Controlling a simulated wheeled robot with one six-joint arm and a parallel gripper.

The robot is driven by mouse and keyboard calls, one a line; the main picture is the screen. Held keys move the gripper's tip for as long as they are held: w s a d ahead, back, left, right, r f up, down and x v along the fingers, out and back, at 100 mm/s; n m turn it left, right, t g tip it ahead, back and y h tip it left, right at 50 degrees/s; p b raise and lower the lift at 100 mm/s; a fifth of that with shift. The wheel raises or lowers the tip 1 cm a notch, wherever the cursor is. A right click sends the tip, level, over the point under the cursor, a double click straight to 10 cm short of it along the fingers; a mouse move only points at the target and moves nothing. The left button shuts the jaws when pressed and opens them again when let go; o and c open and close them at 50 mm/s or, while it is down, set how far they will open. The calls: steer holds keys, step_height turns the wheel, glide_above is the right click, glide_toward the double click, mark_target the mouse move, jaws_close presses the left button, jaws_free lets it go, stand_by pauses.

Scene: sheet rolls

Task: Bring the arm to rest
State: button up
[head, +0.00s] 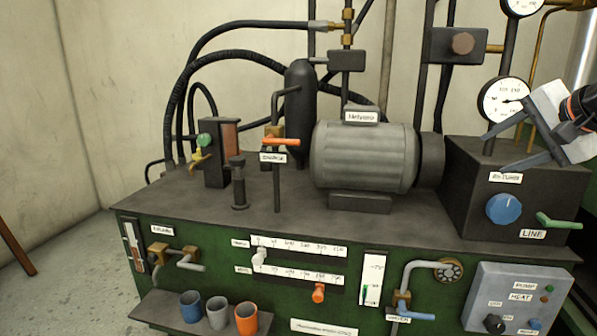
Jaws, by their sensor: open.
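My gripper (492,153) is at the right edge of the head view, at the end of my arm. Its white body tilts down to the left, and its two dark fingers are spread apart with nothing between them. It appears in front of the dark box (470,190) with the blue knob (504,209), just below a round gauge (505,101). I cannot tell how far the fingers are from the box. Most of my arm is out of the picture.
A green machine bench (220,262) fills the middle, carrying a grey motor (365,157), a black cylinder (300,108), hoses and levers. Three cups, blue (191,307), grey (217,310) and orange (246,319), stand on a low front shelf. A control panel (518,300) is at lower right. Open floor lies left.

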steer(key=s+a+f+n+g, duration=0.2)
steer(key=s+a+f+n, duration=0.2)
steer(key=f, duration=0.6)
steer(key=s+a+f+n+g, duration=0.2)
steer(key=s+a+f+n, duration=0.2)
steer(key=s+f, duration=0.3)
steer(key=s+a+f+n+g+h, duration=0.1)
steer(key=s+a+f+n, duration=0.4)
steer(key=f, duration=1)
steer(key=shift+s+a+f+g, duration=0.2)
steer(key=shift+s+g, duration=0.15)
steer(key=shift+g, duration=0.15)
